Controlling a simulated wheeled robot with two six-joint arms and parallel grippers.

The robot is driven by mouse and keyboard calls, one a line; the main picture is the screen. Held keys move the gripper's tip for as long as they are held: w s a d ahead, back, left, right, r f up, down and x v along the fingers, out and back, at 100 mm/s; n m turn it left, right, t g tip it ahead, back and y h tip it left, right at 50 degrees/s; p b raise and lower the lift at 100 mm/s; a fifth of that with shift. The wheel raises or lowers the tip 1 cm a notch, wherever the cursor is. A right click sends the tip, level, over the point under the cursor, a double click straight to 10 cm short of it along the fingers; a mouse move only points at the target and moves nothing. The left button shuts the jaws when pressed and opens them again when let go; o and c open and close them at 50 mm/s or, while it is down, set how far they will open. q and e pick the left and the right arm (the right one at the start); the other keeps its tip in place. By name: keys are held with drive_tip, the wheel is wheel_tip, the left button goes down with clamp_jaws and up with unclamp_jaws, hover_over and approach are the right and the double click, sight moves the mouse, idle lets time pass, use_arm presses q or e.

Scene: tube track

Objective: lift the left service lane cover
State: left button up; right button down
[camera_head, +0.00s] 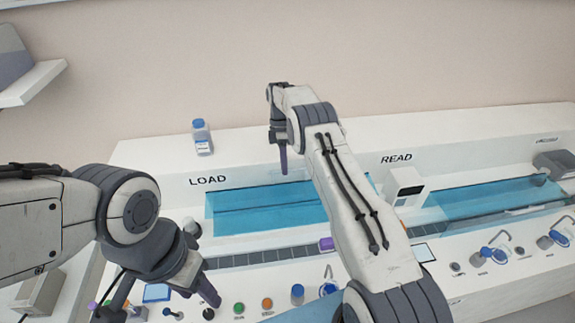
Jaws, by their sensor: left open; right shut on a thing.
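The left service lane cover (265,207) is a clear blue panel over the lane below the LOAD lettering. My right arm hides its right part. My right gripper (284,168) points down at the cover's back edge and is shut on it there; the exact grip is small and partly hidden. I cannot tell whether the cover is raised. My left gripper (162,298) is open at the lower left, in front of the cover and apart from it, with nothing visible between its fingers.
A blue-capped bottle (202,137) stands on the back ledge. A white reader box (403,187) stands below READ, left of a second blue cover (490,200). A grey segmented track (265,256) runs in front. Buttons and several small blue-capped items line the front panel.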

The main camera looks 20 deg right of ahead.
drive_tip(key=shift+a, duration=0.2)
idle(0.3)
drive_tip(key=c, duration=0.9)
unclamp_jaws()
drive_tip(key=shift+w+a, duration=0.1)
drive_tip(key=shift+d, duration=0.2)
drive_tip(key=s+d+r+b, duration=0.2)
drive_tip(key=r, duration=0.1)
drive_tip(key=s+d+r+b, duration=0.2)
drive_tip(key=s+d+r, duration=0.1)
drive_tip(key=r, duration=0.1)
drive_tip(key=s+d+r+b, duration=0.2)
drive_tip(key=s+d+r, duration=0.1)
drive_tip(key=r, duration=0.1)
drive_tip(key=shift+s, duration=0.25)
